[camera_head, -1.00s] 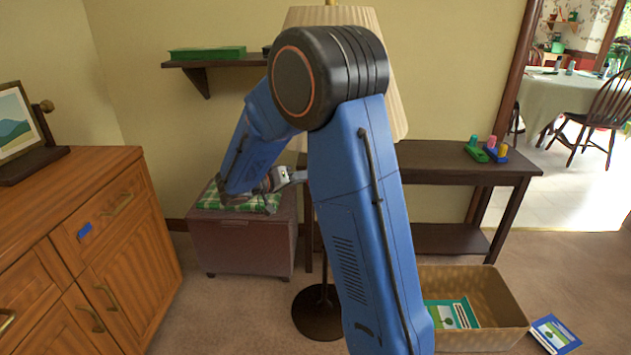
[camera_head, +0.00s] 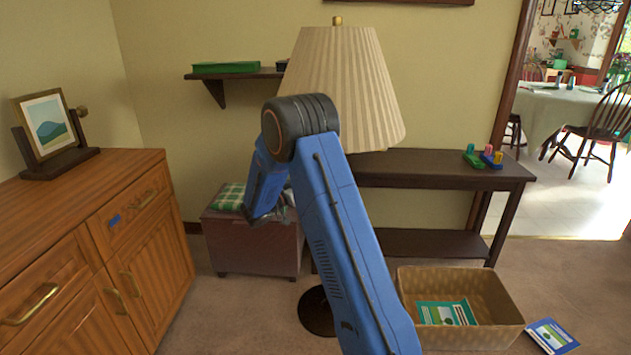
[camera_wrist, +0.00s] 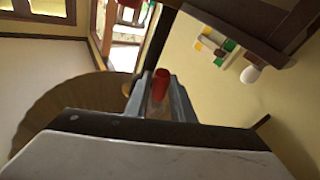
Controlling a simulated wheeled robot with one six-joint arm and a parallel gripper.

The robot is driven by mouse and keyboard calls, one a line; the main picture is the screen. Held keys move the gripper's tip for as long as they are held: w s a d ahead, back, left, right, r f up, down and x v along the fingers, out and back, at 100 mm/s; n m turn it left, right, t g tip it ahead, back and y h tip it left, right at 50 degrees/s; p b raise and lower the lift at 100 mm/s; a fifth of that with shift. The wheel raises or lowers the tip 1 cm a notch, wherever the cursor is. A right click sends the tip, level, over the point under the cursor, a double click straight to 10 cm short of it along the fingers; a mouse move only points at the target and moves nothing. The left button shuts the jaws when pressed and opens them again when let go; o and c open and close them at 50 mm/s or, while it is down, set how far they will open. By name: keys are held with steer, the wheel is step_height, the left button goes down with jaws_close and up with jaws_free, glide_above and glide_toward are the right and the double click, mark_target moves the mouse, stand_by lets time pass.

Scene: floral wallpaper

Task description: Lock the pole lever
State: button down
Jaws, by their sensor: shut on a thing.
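A floor lamp with a pleated cream shade (camera_head: 345,85) and a dark round base (camera_head: 316,312) stands behind my arm. In the wrist view its dark pole (camera_wrist: 156,40) runs up just beyond my fingers, and the shade (camera_wrist: 60,108) is at the left. The red lever (camera_wrist: 161,84) lies between the two grey fingers of my gripper (camera_wrist: 158,98), which are shut on it. Its far end sticks out past the fingertips. Whether the lever is locked cannot be told. In the head view my arm hides the lever and most of the gripper.
A dark side table (camera_head: 440,165) with colored pegs (camera_head: 482,157) stands behind the lamp. A chest with a plaid cushion (camera_head: 228,197) is left of my arm. A wooden cabinet (camera_head: 75,215) fills the left. A wicker basket (camera_head: 500,310) and a book (camera_head: 552,335) are at right.

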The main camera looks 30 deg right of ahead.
steer(key=shift+w+d+m, duration=0.1)
steer(key=shift+w+m, duration=0.1)
steer(key=shift+m, duration=0.3)
steer(key=c, duration=1.5)
jaws_free()
steer(key=shift+c, duration=0.2)
steer(key=shift+f, duration=0.1)
steer(key=w+v, duration=0.1)
steer(key=v, duration=1.6)
steer(key=shift+s+f, duration=0.35)
